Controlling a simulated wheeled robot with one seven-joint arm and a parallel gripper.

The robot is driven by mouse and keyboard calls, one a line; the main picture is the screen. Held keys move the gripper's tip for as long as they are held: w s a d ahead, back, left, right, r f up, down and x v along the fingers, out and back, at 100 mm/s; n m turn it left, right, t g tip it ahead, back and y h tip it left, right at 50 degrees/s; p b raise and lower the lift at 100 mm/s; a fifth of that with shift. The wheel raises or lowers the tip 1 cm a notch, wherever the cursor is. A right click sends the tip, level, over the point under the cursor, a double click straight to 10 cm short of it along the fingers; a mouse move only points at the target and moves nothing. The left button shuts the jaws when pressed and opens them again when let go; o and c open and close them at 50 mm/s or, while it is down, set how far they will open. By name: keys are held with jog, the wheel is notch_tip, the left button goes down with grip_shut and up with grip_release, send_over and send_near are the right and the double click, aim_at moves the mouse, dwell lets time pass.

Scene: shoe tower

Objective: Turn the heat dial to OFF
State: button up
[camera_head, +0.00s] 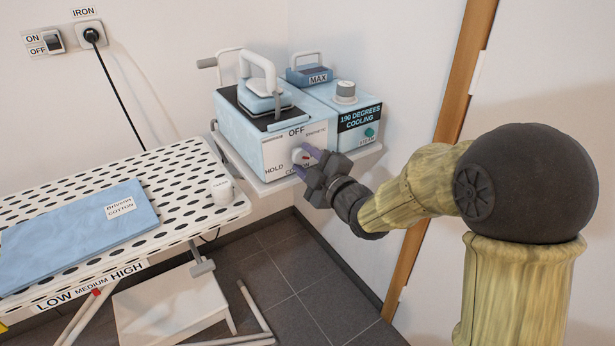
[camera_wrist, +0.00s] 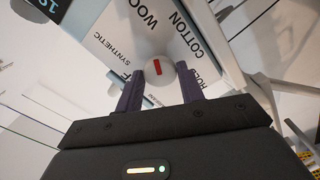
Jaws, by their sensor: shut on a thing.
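The heat dial (camera_wrist: 160,72) is a small round white knob with a red mark, on the front of the light-blue iron station (camera_head: 255,135). In the wrist view it sits between my two dark fingertips, and my gripper (camera_wrist: 159,80) is shut on it. The red mark runs nearly upright in that view; which setting it points at I cannot tell for certain. Labels OFF, SYNTHETIC, WOOL, COTTON and HOLD surround the dial. In the head view my gripper (camera_head: 313,163) reaches the dial from the right and partly covers the labels.
An iron (camera_head: 264,95) rests on top of the station. Beside it is a unit reading "190 DEGREES COOLING" (camera_head: 360,116). A perforated ironing board (camera_head: 175,185) with folded blue cloth (camera_head: 75,220) stands at left. A wall switch (camera_head: 54,40) and plugged socket (camera_head: 91,35) are behind.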

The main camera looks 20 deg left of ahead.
jog(key=n+b, duration=0.2)
jog(key=b, duration=0.1)
jog(key=n+b, duration=0.3)
jog(key=f+n+b, duration=0.1)
jog(key=n+b, duration=0.1)
jog(key=b, duration=0.2)
jog(key=n+b, duration=0.6)
jog(key=b, duration=0.2)
jog(key=shift+n, duration=0.4)
jog(key=n+b, duration=0.5)
jog(key=shift+r, duration=0.15)
jog(key=shift+r+n+b, duration=0.15)
jog(key=shift+n+b, duration=1.6)
jog(key=shift+n, duration=0.65)
jog(key=o, duration=1)
jog(key=shift+r, duration=0.1)
